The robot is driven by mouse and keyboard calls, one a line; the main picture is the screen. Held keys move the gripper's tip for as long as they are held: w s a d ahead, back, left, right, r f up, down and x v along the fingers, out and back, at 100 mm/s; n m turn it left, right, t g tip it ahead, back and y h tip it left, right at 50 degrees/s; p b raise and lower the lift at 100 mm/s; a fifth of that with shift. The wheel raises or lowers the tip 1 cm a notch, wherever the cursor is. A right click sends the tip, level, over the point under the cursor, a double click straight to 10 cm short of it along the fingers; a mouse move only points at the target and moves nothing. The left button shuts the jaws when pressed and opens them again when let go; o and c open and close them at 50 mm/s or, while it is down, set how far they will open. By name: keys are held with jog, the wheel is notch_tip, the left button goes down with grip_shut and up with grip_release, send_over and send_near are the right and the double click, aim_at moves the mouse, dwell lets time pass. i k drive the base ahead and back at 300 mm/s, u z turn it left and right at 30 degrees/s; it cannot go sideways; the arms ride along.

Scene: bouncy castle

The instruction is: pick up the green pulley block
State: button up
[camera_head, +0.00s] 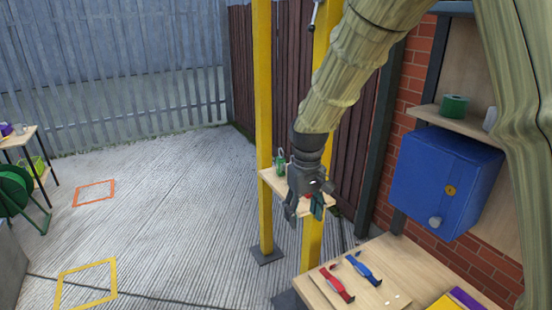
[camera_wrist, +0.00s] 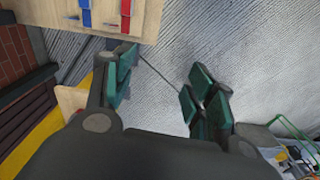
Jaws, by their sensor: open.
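The green pulley block (camera_head: 280,162) is small and stands upright on a narrow wooden shelf (camera_head: 268,177) between the yellow posts, with what looks like a metal hook or shackle at its top. My gripper (camera_head: 304,211) hangs in front of the shelf, fingers pointing down, to the right of the block and apart from it. In the wrist view my gripper (camera_wrist: 160,75) is open, with dark green pads and only bare floor between them. I cannot make out the block in the wrist view.
A wooden bench (camera_head: 325,287) at lower right holds a red tool (camera_head: 336,284) and a blue tool (camera_head: 362,269). Yellow posts (camera_head: 264,110) stand close to my arm. A blue cabinet (camera_head: 444,180) and a green roll (camera_head: 454,106) are at right. The floor at left is mostly clear.

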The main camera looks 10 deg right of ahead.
aim_at(281, 161)
jog(key=i, duration=1.5)
